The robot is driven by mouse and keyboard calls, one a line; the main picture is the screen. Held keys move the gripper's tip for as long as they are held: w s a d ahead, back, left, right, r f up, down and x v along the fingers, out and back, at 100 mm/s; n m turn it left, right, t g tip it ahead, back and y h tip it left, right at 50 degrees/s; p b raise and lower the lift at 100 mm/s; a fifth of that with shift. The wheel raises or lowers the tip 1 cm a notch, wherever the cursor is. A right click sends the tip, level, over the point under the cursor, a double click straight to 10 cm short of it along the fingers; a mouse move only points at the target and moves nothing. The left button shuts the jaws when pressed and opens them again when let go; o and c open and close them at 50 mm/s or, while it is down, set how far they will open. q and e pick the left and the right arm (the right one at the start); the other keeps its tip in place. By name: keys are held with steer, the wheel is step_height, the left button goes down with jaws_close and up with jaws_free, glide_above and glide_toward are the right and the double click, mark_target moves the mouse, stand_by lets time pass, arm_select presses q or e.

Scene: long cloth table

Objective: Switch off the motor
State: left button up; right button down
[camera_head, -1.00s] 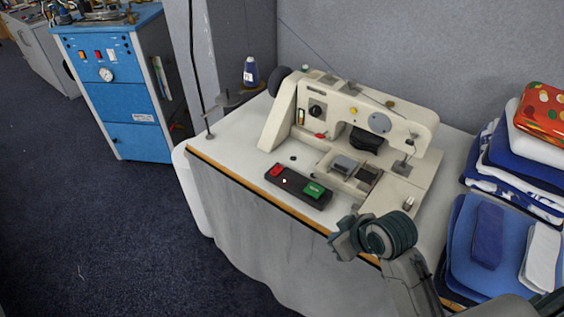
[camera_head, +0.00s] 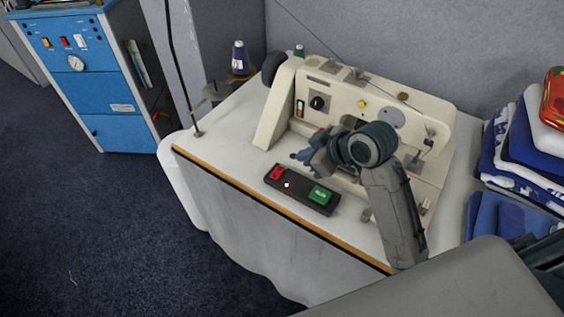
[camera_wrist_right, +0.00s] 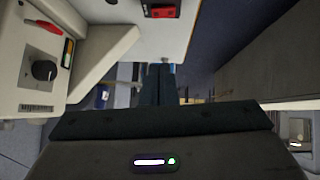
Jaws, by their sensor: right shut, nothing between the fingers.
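A cream sewing machine (camera_head: 365,105) stands on the white table. In front of it lies a black switch box (camera_head: 297,194) with a red button (camera_head: 277,173) on its left and a green button (camera_head: 320,195) on its right. A small light shows between the buttons. My right gripper (camera_head: 298,156) is shut and empty. It is over the table between the machine and the switch box, pointing left, apart from the red button. In the right wrist view, the shut fingers show in the middle and the red button (camera_wrist_right: 163,12) at the top edge.
The machine's arm and frame rise close behind my right gripper. The white table (camera_head: 222,140) has a wooden front edge. Folded blue and white cloths (camera_head: 520,150) are stacked at the right. A blue cabinet (camera_head: 95,85) stands at the left. The tabletop left of the switch box is clear.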

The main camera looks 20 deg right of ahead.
steer(key=p, duration=0.2)
glide_above(277, 173)
steer(key=s+d, duration=0.1)
steer(key=f, duration=0.6)
steer(key=shift+s+d+f, duration=0.15)
steer(key=shift+s+f, duration=0.05)
steer(key=shift+f, duration=0.15)
steer(key=f, duration=0.3)
steer(key=shift+w+d+f, duration=0.1)
steer(key=shift+w+f, duration=0.2)
steer(key=shift+d+f, duration=0.1)
steer(key=shift+f, duration=0.3)
steer(key=shift+f, duration=0.1)
